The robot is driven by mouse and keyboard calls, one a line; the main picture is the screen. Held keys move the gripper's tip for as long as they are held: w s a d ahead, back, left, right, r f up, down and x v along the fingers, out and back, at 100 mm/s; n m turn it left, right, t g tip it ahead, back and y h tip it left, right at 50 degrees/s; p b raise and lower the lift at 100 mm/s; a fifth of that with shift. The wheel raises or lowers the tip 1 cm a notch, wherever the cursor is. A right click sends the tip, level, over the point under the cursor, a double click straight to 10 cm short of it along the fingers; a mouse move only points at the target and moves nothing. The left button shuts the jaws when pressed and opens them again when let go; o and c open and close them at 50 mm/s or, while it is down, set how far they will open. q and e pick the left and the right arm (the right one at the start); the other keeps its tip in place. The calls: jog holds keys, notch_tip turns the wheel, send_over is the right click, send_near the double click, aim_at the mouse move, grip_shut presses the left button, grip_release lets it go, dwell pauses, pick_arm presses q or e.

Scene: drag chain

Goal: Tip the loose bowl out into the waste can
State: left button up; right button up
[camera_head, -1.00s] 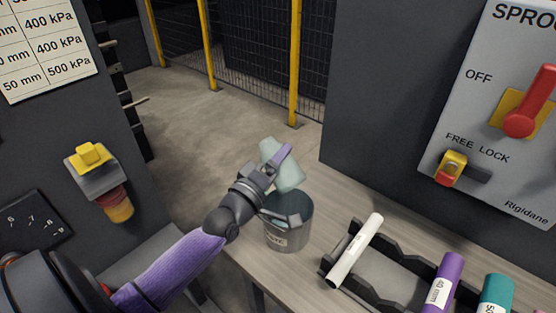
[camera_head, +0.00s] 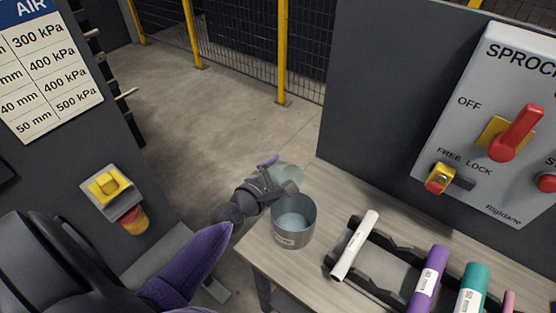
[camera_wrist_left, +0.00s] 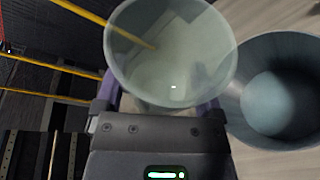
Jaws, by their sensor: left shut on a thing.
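The loose bowl (camera_head: 287,174) is pale, greenish and translucent. My left gripper (camera_head: 272,178) is shut on it and holds it tilted above the left rim of the waste can. In the left wrist view the bowl (camera_wrist_left: 172,50) sits between the fingers of my left gripper (camera_wrist_left: 162,100), its mouth facing the camera; I see nothing loose in it. The waste can (camera_head: 294,238) is a grey bucket standing upright on the bench; its pale inside also shows in the left wrist view (camera_wrist_left: 285,100), beside the bowl. My right gripper is out of view.
The wooden bench (camera_head: 335,290) carries a dark rack (camera_head: 385,290) right of the can, with white, purple (camera_head: 428,278) and teal (camera_head: 470,288) tubes. A panel with a red lever (camera_head: 515,133) stands behind at right. Floor is open at the left, behind the bench.

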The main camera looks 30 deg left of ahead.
aim_at(278, 175)
pick_arm(q)
jog(key=r+n+h+p, duration=0.1)
jog(key=n+p, duration=0.1)
jog(key=d+r+n+g+h+p, duration=0.1)
jog(key=n+p, duration=0.1)
jog(key=p, duration=0.1)
jog(key=d+r+n+g+h+p, duration=0.1)
jog(key=n+p, duration=0.1)
jog(key=shift+s+d+r+p, duration=0.15)
jog(key=shift+s+p, duration=0.15)
jog(key=shift+s, duration=0.05)
jog(key=shift+s+d+r+n+g+h+p, duration=0.15)
jog(key=shift+d+n+g+h+p, duration=0.15)
jog(key=shift+n+h+p, duration=0.25)
jog(key=shift+n, duration=0.25)
